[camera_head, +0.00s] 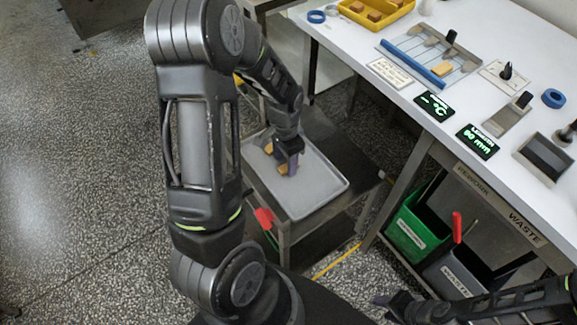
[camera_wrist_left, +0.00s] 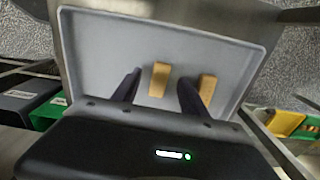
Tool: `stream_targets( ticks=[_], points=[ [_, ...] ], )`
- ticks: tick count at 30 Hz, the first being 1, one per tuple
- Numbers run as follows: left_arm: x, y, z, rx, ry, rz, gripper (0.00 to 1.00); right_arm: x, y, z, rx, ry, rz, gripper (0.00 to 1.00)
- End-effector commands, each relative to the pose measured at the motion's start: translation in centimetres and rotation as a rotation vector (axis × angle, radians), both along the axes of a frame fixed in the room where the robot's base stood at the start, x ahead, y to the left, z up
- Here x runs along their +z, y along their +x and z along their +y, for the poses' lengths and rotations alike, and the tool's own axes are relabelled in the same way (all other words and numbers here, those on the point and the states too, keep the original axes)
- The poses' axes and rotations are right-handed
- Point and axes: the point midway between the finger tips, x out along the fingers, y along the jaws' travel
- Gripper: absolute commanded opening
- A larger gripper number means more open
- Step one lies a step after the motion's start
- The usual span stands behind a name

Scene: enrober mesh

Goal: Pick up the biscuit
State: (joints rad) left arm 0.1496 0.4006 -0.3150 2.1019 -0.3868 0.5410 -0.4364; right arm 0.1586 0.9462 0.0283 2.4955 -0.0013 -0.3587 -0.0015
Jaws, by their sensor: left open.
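Two tan biscuits lie on a grey tray (camera_head: 325,189) on the low cart. In the head view one biscuit (camera_head: 269,148) is left of my left gripper (camera_head: 287,168) and the other biscuit (camera_head: 283,169) is partly hidden by it. In the left wrist view my left gripper (camera_wrist_left: 160,76) is open. One biscuit (camera_wrist_left: 159,80) shows between its fingers, and the other biscuit (camera_wrist_left: 208,88) is just outside the right finger. I cannot tell whether the fingers touch a biscuit. My right gripper (camera_head: 390,301) is low at the bottom right, its jaws unclear.
A white table (camera_head: 345,35) at the right holds a yellow tray (camera_head: 387,22) with biscuits, a blue-railed rack (camera_head: 412,65) with another biscuit (camera_head: 443,69), and dark displays. A green bin (camera_head: 408,229) and a grey waste bin (camera_head: 452,275) stand below it.

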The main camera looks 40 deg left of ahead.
Motion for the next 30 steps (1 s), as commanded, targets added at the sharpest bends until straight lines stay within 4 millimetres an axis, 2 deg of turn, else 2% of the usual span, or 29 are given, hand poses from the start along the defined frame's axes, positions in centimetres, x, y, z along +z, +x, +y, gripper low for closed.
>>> stream_targets(
  ticks=[1,5,23,30],
  points=[
    [-0.9,-0.1,0.0,0.001,0.0,0.003,0.51,-0.1,0.0,0.0,0.0,0.0,0.0,0.36],
    [-2.0,0.0,0.1,0.001,0.0,0.001,0.51,-0.2,0.0,0.0,0.0,0.0,0.0,0.36],
    [-2.0,0.0,0.1,0.001,0.0,-0.001,0.51,-0.2,0.0,0.0,0.0,0.0,0.0,0.36],
    [-2.0,0.0,0.1,0.001,0.001,-0.001,0.32,-0.2,0.0,0.0,0.0,0.0,0.0,0.36]
  ],
)
